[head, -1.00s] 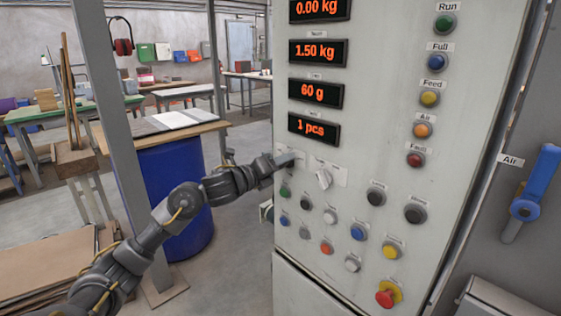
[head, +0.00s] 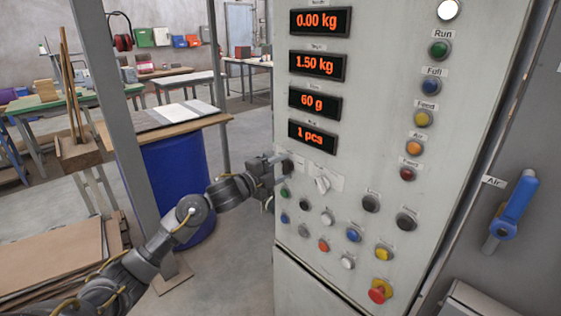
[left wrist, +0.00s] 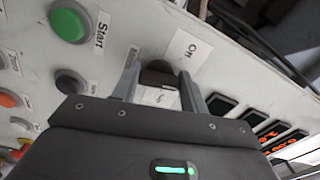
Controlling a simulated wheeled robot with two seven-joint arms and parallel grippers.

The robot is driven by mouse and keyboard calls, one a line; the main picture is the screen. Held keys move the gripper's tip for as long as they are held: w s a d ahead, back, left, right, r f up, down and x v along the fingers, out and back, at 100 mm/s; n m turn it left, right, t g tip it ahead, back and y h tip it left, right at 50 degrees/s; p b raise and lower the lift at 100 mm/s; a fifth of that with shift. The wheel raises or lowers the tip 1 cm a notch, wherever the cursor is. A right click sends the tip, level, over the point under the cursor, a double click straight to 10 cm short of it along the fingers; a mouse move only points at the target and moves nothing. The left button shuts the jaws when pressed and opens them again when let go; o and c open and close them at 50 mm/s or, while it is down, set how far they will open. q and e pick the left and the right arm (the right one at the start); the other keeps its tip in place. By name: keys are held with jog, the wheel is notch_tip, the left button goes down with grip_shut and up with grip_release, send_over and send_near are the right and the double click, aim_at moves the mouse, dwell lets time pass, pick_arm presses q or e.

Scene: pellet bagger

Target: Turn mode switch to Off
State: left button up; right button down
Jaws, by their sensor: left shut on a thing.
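A dark rotary switch knob (left wrist: 158,76) sits on the pale control panel, beside a white label in the left wrist view that seems to read "On" or "Off". I take it to be the mode switch; its pointing direction is not clear. My left gripper (left wrist: 157,84) has one finger on each side of this knob and is shut on it. In the head view my left gripper (head: 281,168) is at the panel's left edge, below the "1 pcs" display, and mostly hides the knob. My right gripper is not in view.
Several push buttons lie below, with a green one (head: 285,193) close under the gripper. A red emergency button (head: 380,291) is low down. A blue air valve handle (head: 514,205) is at right.

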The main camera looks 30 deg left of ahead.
pick_arm(q)
jog(key=n+p, duration=0.2)
jog(key=n, duration=0.1)
jog(key=n+p, duration=0.6)
jog(key=shift+d+f+n, duration=0.15)
jog(key=shift+f+n, duration=0.1)
jog(key=shift+n, duration=0.05)
dwell(0.4)
jog(key=o, duration=1)
jog(key=shift+s, duration=0.1)
